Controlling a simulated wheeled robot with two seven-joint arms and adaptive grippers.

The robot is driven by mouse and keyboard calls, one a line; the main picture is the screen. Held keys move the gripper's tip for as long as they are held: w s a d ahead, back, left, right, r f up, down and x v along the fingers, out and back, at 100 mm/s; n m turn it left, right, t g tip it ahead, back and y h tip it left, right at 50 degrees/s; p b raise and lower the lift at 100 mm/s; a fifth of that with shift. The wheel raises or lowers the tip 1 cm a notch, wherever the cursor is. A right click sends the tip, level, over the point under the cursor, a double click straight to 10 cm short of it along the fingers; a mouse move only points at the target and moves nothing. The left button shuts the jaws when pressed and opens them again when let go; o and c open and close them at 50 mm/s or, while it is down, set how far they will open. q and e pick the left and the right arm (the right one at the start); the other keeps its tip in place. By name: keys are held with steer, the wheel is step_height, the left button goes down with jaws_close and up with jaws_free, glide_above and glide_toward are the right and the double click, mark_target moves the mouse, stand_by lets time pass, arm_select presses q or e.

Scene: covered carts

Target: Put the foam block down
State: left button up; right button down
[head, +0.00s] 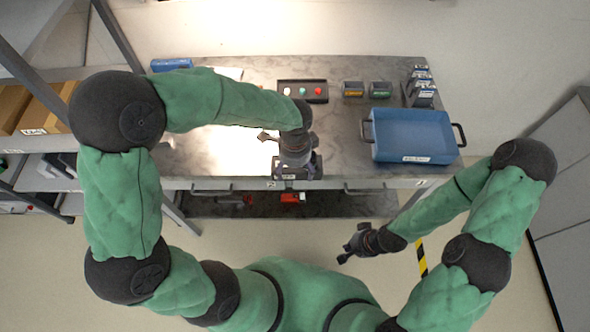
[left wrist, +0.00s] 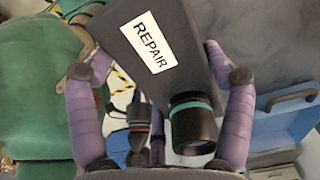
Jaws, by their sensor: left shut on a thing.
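In the left wrist view a dark grey block with a white REPAIR label, which looks like the foam block (left wrist: 180,78), sits between the purple fingers of my left gripper (left wrist: 160,72). The gripper is shut on it. In the head view my left gripper (head: 297,160) is over the front edge of the workbench (head: 230,160), pointing down. There the block is largely hidden by the gripper, so whether it touches the bench cannot be told. My right gripper (head: 354,246) hangs in front of the bench over the floor; its fingers are too small to read.
A blue tray (head: 410,115) stands right on the bench. A button box (head: 303,91), two small labelled bins (head: 353,89) (head: 380,90) and a rack (head: 420,85) stand at the back. A dark cylinder with a teal band (left wrist: 193,120) shows beside the block.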

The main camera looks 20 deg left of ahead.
arm_select(q)
steer(key=w+f, duration=0.2)
steer(key=f, duration=0.1)
steer(key=w+a+f+b, duration=0.1)
steer(key=f, duration=0.1)
steer(key=shift+w, duration=0.3)
steer(key=shift+w+a+f+b, duration=0.15)
steer(key=shift+f+b, duration=0.25)
steer(key=shift+f, duration=1.25)
steer(key=shift+f, duration=0.1)
steer(key=shift+f, duration=0.1)
steer(key=o, duration=1.2)
steer(key=shift+c, duration=0.2)
step_height(320, 180, up, 12)
steer(key=p, duration=0.2)
steer(key=shift+r+p, duration=0.2)
steer(key=shift+p, duration=0.15)
